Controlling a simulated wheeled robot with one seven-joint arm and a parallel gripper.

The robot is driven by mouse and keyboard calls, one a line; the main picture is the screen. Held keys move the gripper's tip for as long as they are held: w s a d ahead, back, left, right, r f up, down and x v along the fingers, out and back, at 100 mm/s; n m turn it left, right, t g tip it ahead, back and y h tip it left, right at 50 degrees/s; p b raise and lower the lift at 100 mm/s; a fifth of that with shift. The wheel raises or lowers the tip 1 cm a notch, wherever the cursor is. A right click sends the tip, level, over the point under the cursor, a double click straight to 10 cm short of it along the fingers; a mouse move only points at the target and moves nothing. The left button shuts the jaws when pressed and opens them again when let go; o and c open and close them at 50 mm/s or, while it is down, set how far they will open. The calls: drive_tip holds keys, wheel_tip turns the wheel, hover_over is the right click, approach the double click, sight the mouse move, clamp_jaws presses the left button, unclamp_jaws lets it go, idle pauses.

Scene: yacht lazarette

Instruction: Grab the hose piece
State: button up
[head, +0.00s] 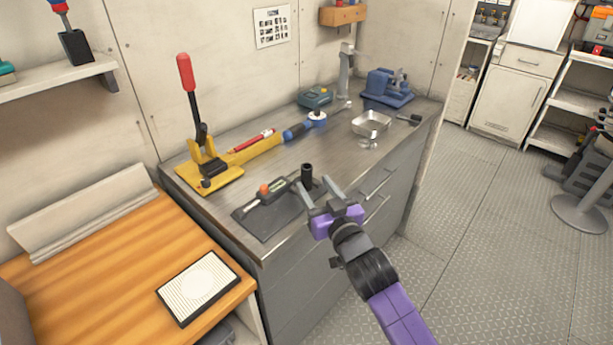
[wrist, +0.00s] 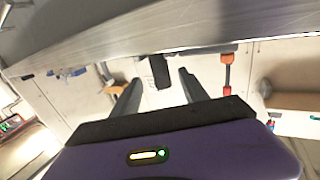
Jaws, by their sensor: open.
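The hose piece (head: 307,174) looks like a short black upright tube on the grey metal workbench, at the right end of a dark mat (head: 268,218). My gripper (head: 317,189) is open, with its two grey fingers pointing toward the tube from the front edge of the bench. In the wrist view, which shows the bench upside down, the black hose piece (wrist: 159,71) appears between the two finger lines of my gripper (wrist: 160,79). It looks to be beyond the tips, and nothing is held. I cannot tell the exact gap.
An orange-and-black tool (head: 266,190) lies on the mat left of the hose piece.

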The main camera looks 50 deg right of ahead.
sight(309, 178)
drive_tip(key=p+x, duration=0.2)
drive_tip(key=x, duration=0.2)
drive_tip(key=shift+w+r, duration=0.15)
drive_tip(key=shift+w, duration=0.05)
drive_tip(key=shift+w+d, duration=0.25)
drive_tip(key=shift+w, duration=0.3)
clamp_jaws()
